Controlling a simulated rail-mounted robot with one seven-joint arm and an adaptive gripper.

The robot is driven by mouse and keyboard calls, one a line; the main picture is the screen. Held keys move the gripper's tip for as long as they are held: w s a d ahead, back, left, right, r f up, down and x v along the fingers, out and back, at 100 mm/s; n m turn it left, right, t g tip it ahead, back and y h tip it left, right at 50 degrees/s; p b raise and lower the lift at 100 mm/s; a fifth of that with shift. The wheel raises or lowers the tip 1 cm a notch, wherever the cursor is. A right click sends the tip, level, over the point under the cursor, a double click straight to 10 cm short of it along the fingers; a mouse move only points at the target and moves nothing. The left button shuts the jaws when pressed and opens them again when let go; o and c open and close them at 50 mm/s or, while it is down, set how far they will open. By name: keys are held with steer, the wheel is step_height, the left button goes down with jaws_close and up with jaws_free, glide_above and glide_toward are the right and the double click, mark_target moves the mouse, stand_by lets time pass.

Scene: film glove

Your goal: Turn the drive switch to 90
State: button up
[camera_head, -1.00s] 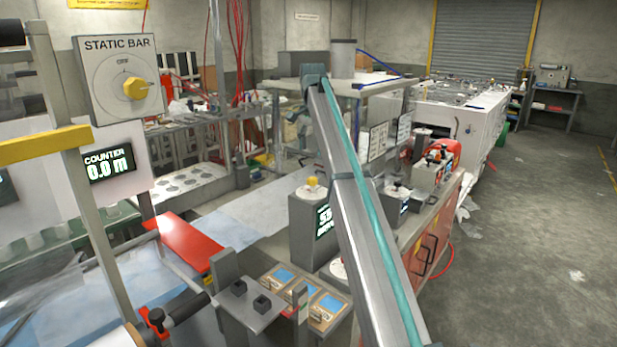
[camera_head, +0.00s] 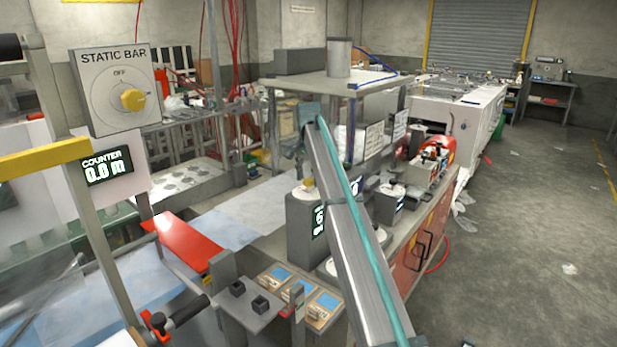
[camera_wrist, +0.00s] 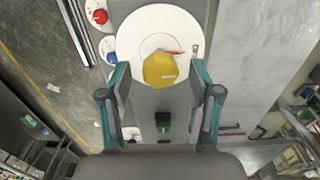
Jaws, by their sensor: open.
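A yellow knob (camera_wrist: 160,70) on a round white dial (camera_wrist: 190,28) shows in the wrist view, with a red pointer mark towards the upper right. I take this for the drive switch. Its label is not readable. My gripper (camera_wrist: 159,74) is open, its teal fingers on either side of the knob in the picture. I cannot tell whether they touch it.
A second yellow knob (camera_head: 133,99) is on the STATIC BAR panel (camera_head: 90,115) at the left. A counter (camera_head: 107,166) reads 0.0 m. Open floor lies at the right.

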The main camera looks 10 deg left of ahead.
steer(key=c, duration=1.2)
steer(key=shift+o, duration=0.3)
steer(key=shift+m, duration=0.5)
steer(key=m, duration=0.3)
steer(key=shift+m+b, duration=0.4)
steer(key=m, duration=0.4)
steer(key=shift+m, duration=0.3)
steer(key=m+b, duration=0.1)
steer(key=m, duration=0.7)
steer(key=shift+m, duration=0.4)
